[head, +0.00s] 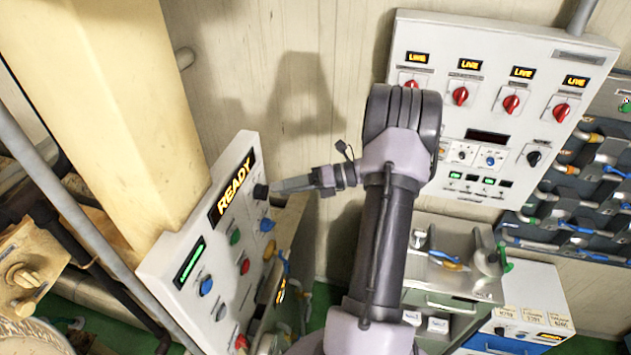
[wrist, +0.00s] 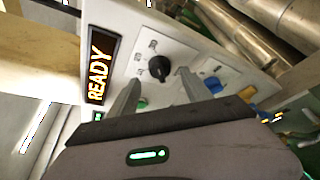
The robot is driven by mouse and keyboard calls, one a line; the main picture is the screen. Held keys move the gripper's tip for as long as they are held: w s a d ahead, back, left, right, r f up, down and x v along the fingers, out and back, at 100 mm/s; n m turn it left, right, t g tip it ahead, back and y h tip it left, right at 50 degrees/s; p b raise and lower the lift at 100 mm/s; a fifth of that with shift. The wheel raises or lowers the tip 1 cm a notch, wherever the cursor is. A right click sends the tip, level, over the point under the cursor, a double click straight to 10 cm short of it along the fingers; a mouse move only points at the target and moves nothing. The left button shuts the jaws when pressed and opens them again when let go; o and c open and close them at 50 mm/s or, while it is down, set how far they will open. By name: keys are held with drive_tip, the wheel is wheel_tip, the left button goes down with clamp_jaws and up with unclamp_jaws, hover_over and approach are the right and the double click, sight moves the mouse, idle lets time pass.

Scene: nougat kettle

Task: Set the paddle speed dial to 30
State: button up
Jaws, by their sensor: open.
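The control panel (head: 172,262) stands tilted at the left in the head view, with a lit READY display (head: 232,188) near its top. A black dial (head: 261,191) sits beside that display.
Below the dial are a blue knob (head: 267,224), a green button (head: 235,236) and a red button (head: 245,266). A second panel (head: 470,50) with red switches is on the wall at right. A pale beam (head: 110,90) rises behind the control panel.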

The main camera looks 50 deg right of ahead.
drive_tip(key=b+v, duration=0.1)
drive_tip(key=v, duration=1.2)
drive_tip(key=shift+b, duration=0.35)
